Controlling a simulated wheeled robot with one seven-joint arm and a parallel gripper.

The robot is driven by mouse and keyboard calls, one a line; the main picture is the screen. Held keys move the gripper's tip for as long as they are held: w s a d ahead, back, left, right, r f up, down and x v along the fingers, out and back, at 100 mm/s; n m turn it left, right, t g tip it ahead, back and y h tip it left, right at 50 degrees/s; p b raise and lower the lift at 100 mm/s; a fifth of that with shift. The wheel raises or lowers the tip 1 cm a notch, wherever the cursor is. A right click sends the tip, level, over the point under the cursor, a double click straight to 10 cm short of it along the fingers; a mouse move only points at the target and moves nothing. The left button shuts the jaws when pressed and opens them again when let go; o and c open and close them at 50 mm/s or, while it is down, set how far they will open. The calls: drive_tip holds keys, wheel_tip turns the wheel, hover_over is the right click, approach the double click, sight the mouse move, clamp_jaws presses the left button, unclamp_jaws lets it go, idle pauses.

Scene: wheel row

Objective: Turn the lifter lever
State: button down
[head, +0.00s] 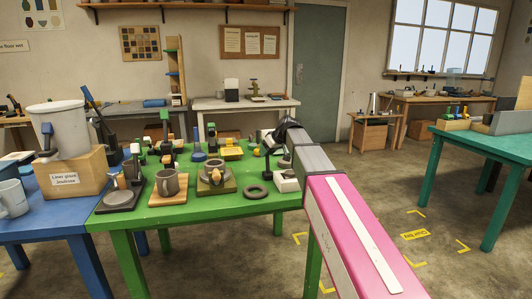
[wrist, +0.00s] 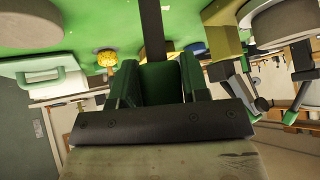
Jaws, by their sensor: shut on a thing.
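My gripper (wrist: 156,82) shows at the middle of the wrist view, its fingers on either side of a green part. A dark straight bar (wrist: 152,32) rises from between the fingers to the top edge; I take it to be the lifter lever. The gripper is shut on it. The lever's base and pivot are out of the wrist view. In the head view my gripper (head: 268,147) is at the right end of the green table, small and partly hidden by my arm, so the lever cannot be made out clearly there.
The green table (head: 225,206) carries a grey mug (head: 168,182) on a wooden block, a dark ring (head: 257,191), a white block (head: 287,184), a yellow tray (head: 232,154) and several lever-like fixtures. A blue table (head: 45,232) adjoins at left. Open floor lies at right.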

drive_tip(key=s+t, duration=0.1)
drive_tip(key=s+t+y, duration=0.1)
drive_tip(key=s, duration=0.1)
drive_tip(key=shift+d+n+t, duration=0.4)
drive_tip(key=shift+s+d+n+t+y, duration=0.15)
drive_tip(key=shift+s+t+y, duration=0.05)
drive_tip(key=shift+s+t, duration=0.2)
drive_tip(key=shift+s+d+n+t+y, duration=0.15)
drive_tip(key=shift+s+t+y, duration=0.1)
drive_tip(key=shift+t, duration=0.25)
drive_tip(key=c, duration=0.6)
unclamp_jaws()
drive_tip(key=v, duration=1)
drive_tip(key=shift+s+d+r, duration=0.1)
drive_tip(key=shift+s+d, duration=0.1)
drive_tip(key=shift+s, duration=0.1)
